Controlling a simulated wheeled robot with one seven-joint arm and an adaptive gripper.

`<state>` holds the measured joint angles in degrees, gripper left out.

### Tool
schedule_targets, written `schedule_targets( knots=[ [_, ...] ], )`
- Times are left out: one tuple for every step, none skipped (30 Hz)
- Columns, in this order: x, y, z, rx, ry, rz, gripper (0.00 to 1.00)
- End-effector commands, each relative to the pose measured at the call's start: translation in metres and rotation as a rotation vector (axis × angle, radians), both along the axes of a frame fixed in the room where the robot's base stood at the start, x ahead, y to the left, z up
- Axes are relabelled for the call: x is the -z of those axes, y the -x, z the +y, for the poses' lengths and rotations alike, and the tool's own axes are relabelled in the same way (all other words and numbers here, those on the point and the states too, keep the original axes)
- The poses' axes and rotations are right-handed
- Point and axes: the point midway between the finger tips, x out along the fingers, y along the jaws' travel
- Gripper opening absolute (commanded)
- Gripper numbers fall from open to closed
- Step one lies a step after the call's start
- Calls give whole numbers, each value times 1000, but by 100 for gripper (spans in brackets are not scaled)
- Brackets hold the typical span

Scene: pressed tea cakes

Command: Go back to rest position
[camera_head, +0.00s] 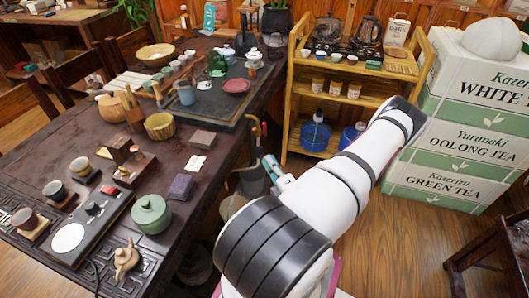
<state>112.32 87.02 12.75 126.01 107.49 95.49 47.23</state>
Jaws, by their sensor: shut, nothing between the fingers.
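My white arm with black bands rises from the bottom middle of the head view and reaches up to the right, in front of the floor between the tea table and the boxes. Its end is not clearly visible, and I cannot make out my gripper. A small teal and grey piece (272,165) shows at the left edge of the arm; I cannot tell what it belongs to. The dark carved tea table (60,140) is left of the arm. A green lidded pot (151,214) and a small clay teapot (126,258) stand near its front edge.
Stacked tea boxes (455,145) stand close right of my arm. A wooden shelf (300,105) with jars and blue containers is behind it. A bucket (250,181) with tools is beside the table. A dark stool (492,250) is at right. Bare floor (400,250) lies between.

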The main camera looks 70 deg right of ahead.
Motion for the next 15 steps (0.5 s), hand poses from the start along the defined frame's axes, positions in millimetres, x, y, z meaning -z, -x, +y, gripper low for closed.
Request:
schedule_targets(
  knots=[
    [1, 4, 3, 2, -1, 0, 0],
    [2, 6, 5, 1, 0, 0, 0],
    [2, 9, 7, 1, 0, 0, 0],
    [2, 10, 8, 1, 0, 0, 0],
    [3, 11, 9, 1, 0, 0, 0],
    [3, 12, 10, 1, 0, 0, 0],
    [3, 12, 10, 1, 0, 0, 0],
    [3, 13, 10, 1, 0, 0, 0],
    [3, 13, 10, 1, 0, 0, 0],
    [3, 13, 10, 1, 0, 0, 0],
    [3, 13, 10, 0, 0, 0, 0],
    [3, 13, 10, 0, 1, -1, 0],
    [3, 13, 10, 0, 0, 0, 0],
    [3, 13, 10, 0, 1, -1, 0],
    [3, 13, 10, 0, 1, -1, 0]
  ],
)
